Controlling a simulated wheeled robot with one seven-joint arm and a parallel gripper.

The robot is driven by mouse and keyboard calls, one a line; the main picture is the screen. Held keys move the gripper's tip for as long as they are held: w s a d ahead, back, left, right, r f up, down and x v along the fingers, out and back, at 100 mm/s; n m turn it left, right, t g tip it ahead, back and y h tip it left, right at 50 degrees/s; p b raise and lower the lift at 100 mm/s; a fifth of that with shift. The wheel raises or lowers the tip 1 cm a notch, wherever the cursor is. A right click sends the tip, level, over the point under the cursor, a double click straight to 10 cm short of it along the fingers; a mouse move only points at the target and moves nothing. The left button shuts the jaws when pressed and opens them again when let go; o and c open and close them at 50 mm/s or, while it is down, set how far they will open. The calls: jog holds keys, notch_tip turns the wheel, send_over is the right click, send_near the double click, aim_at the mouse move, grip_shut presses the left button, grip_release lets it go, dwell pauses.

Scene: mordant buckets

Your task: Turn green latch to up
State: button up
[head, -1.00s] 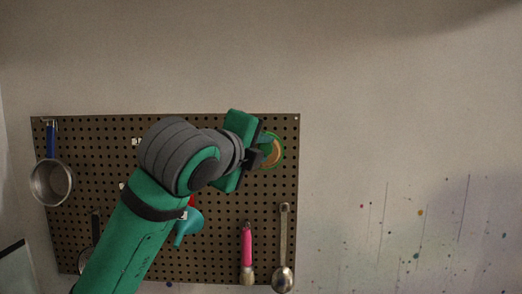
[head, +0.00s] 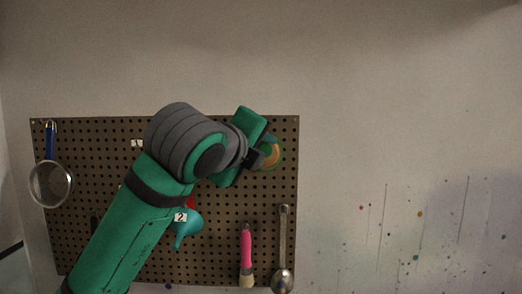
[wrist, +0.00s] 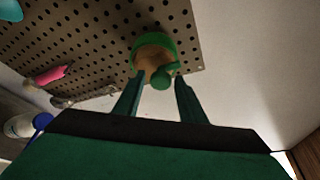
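The green latch (head: 272,153) is a round piece with a green rim and a tan face, mounted near the right edge of the pegboard. In the wrist view the latch (wrist: 153,52) has a green knob (wrist: 165,76) at its lower right edge. My gripper (head: 257,158) is in front of the latch and covers its left part in the head view. In the wrist view my gripper (wrist: 160,86) is open, with two separate fingers whose tips are just below the knob, one to each side. I cannot tell whether a finger touches it.
The brown pegboard (head: 100,235) carries a blue-handled strainer (head: 50,184), a teal funnel (head: 188,230), a pink-handled brush (head: 246,250) and a metal spoon (head: 283,250). The paint-spattered wall (head: 420,150) to the right is bare.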

dwell(0.3)
jog(key=v, duration=1)
jog(key=shift+s+r, duration=0.1)
jog(key=shift+s, duration=0.3)
